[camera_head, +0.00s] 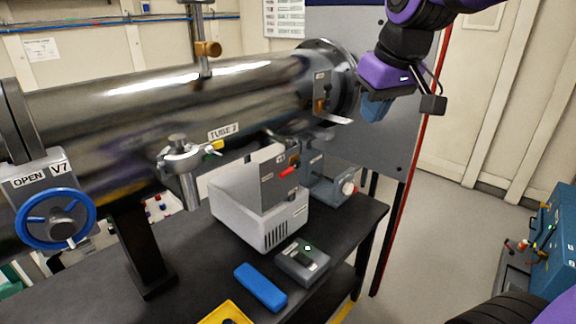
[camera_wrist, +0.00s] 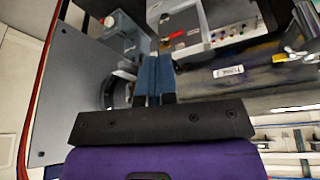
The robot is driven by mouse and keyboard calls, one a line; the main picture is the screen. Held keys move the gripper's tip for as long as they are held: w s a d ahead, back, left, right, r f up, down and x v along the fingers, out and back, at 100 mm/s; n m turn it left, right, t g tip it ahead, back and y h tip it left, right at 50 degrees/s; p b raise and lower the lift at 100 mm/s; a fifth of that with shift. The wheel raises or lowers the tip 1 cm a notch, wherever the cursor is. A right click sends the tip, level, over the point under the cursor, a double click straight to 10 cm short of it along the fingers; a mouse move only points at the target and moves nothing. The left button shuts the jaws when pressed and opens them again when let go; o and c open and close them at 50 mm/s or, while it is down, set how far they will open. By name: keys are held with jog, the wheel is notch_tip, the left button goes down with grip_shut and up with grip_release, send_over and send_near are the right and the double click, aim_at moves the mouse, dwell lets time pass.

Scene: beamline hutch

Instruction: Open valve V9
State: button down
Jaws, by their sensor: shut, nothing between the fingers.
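No label reading V9 is legible in either view. The one marked valve is V7, a blue handwheel (camera_head: 56,219) under a plate (camera_head: 40,178) reading OPEN and V7, at the far left of the head view. My gripper (camera_head: 373,108), with blue fingers under a purple and black wrist, hangs at the upper right, beside the right end flange of the steel tube. In the wrist view my gripper's fingers (camera_wrist: 154,78) are together and empty. They point toward the bench equipment, with no visible contact.
The steel tube (camera_head: 150,95), labelled TUBE 2, spans the bench (camera_head: 100,292). A white instrument box (camera_head: 240,215), a grey device with a pale knob (camera_head: 348,188), a small grey box (camera_head: 302,263) and a blue case (camera_head: 261,287) stand on the bench. Open floor (camera_head: 440,220) lies to the right.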

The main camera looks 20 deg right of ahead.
jog(key=w+a+f+n+g, duration=0.1)
jog(key=w+f, duration=0.1)
jog(key=w, duration=0.5)
jog(key=w+a+f+n, duration=0.1)
jog(key=w+a+f, duration=0.1)
jog(key=w, duration=0.5)
jog(key=n+g, duration=0.1)
jog(key=n, duration=0.1)
send_near(286, 171)
jog(key=shift+y, duration=0.3)
jog(key=x, duration=0.7)
jog(key=shift+w+d+f, duration=0.15)
jog(key=shift+d+f, duration=0.15)
jog(key=shift+a+f, duration=0.15)
